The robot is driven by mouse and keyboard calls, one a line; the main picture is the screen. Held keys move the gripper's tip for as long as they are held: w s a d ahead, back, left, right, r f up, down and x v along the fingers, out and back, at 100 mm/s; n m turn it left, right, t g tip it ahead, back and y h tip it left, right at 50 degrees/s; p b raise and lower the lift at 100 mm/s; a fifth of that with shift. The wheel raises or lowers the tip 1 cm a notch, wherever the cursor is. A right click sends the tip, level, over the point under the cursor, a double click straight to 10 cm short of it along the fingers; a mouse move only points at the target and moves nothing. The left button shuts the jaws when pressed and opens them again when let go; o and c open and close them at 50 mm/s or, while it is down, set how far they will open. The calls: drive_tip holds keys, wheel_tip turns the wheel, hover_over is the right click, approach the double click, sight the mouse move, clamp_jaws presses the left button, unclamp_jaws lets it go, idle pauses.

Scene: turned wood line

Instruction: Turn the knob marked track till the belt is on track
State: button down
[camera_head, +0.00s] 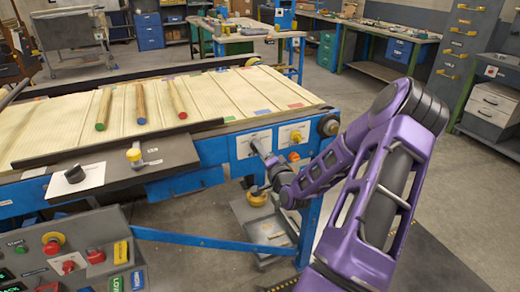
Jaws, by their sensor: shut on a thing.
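The belt (225,95) is a pale, slatted surface on a blue frame, with coloured patches along its far part. On the frame's front side are two white plates. My gripper (258,149) is at the left plate (243,149), shut on a small knob there; the gripper mostly hides that knob. The right plate bears a yellow knob (296,137). The lettering on both plates is too small to read, so I cannot tell which is marked track. I also cannot tell whether the belt runs straight.
Three wooden rods with coloured ends (140,104) lie on the belt. A dark ledge carries a black knob (75,173) and a yellow knob (134,155). A control box with a red button (51,246) stands at lower left. An orange button (293,157) is right of my gripper.

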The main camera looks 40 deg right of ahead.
drive_tip(key=shift+m, duration=0.4)
drive_tip(key=shift+c, duration=2.1)
unclamp_jaws()
drive_tip(key=v, duration=1.7)
drive_tip(key=shift+s, duration=0.25)
drive_tip(key=shift+f, duration=0.1)
